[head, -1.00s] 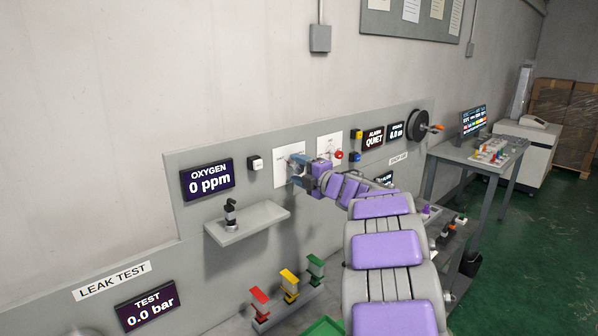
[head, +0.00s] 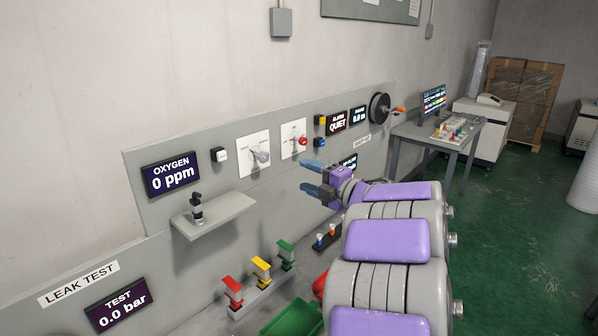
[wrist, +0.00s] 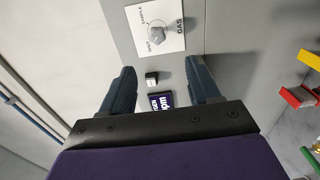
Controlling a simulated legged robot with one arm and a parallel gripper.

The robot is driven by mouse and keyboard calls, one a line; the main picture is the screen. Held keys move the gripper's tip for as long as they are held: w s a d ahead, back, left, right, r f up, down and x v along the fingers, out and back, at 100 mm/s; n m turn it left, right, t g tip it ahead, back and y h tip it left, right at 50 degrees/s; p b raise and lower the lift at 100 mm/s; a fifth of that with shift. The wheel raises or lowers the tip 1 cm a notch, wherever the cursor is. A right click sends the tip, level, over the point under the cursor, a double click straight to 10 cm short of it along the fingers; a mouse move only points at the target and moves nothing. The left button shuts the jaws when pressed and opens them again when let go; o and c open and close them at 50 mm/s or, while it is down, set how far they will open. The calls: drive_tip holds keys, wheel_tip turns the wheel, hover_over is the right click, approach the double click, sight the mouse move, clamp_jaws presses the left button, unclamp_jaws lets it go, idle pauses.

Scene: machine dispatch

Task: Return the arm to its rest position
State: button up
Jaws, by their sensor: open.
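My gripper (head: 312,178) is open and empty in the head view, held in front of the grey wall panel, below and right of the white plates with knobs. My purple and grey arm runs from it to the lower right. In the wrist view my gripper (wrist: 165,88) shows two spread blue fingers with nothing between them but the panel behind. The gas knob (wrist: 157,33) on its white plate lies beyond the fingertips, apart from them. The same grey knob (head: 262,157) shows in the head view.
A small shelf (head: 222,214) with a black fitting juts from the panel below the oxygen display (head: 171,174). Red, yellow and green stands (head: 261,270) and a green tray (head: 294,318) are below.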

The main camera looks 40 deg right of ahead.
drive_tip(key=shift+s, duration=0.2)
idle(0.5)
drive_tip(key=s+a+f+m+g+h, duration=0.4)
drive_tip(key=s+a+f+m+g, duration=0.2)
drive_tip(key=a+m, duration=0.3)
drive_tip(key=s+a+f+m+g+h, duration=0.4)
drive_tip(key=s+a+f+m+g, duration=0.3)
drive_tip(key=m, duration=0.3)
drive_tip(key=s+a+f+g+y, duration=0.2)
drive_tip(key=s+a+g, duration=0.1)
drive_tip(key=s+a, duration=0.6)
drive_tip(key=s+a+f+g+y, duration=0.3)
drive_tip(key=s+a, duration=0.6)
drive_tip(key=s, duration=0.2)
drive_tip(key=shift+a+f+m+g, duration=0.25)
drive_tip(key=shift+a+m+g, duration=0.05)
drive_tip(key=shift+a+m, duration=0.1)
